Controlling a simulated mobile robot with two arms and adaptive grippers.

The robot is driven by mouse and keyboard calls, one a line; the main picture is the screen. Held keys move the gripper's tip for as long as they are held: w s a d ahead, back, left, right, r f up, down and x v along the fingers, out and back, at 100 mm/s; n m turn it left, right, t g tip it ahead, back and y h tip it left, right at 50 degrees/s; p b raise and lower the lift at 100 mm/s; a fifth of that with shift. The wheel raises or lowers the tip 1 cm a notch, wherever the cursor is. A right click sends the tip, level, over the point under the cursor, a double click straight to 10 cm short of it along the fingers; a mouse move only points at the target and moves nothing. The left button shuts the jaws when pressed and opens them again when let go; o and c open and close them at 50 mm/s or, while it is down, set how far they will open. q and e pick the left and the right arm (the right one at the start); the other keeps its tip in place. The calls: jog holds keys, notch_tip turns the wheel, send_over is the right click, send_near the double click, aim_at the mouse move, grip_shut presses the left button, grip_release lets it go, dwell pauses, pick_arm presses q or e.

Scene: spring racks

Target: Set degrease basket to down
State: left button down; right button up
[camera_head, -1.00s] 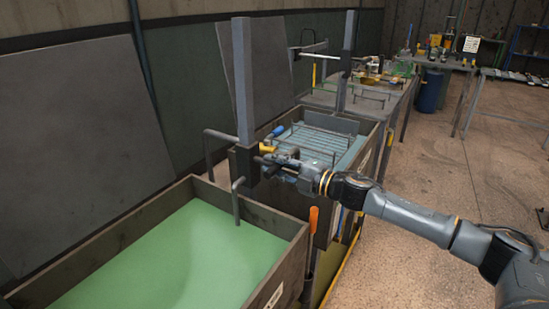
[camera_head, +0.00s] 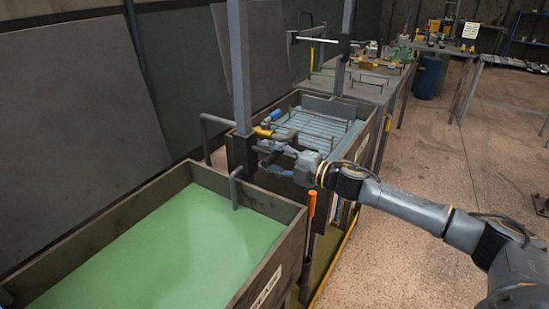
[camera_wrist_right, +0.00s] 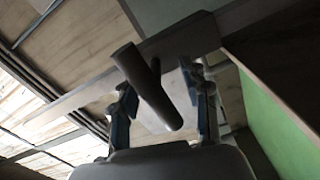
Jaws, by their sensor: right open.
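The front tank (camera_head: 190,172) is filled with green liquid and has a partly readable label on its near end. A grey upright post (camera_head: 238,70) with a dark carriage block (camera_head: 240,153) stands at its far end. Grey bent rods come off the block, one reaching down into the green tank. No basket shows above the liquid. My right gripper (camera_head: 264,155) is open just right of the block. In the right wrist view a dark round bar (camera_wrist_right: 150,90) lies between the spread fingers of the gripper (camera_wrist_right: 165,102). My left gripper is out of view.
A second tank (camera_head: 368,130) behind holds a wire rack (camera_head: 315,130) in bluish liquid. Yellow and blue handles (camera_head: 277,113) lie near its left side. An orange handle (camera_head: 312,203) stands between the tanks. Open floor (camera_head: 430,170) lies to the right.

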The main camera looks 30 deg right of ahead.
jog(key=v, duration=1.1)
jog(key=shift+s+d, duration=0.2)
jog(key=shift+s, duration=0.2)
jog(key=shift+f, duration=0.15)
dwell(0.4)
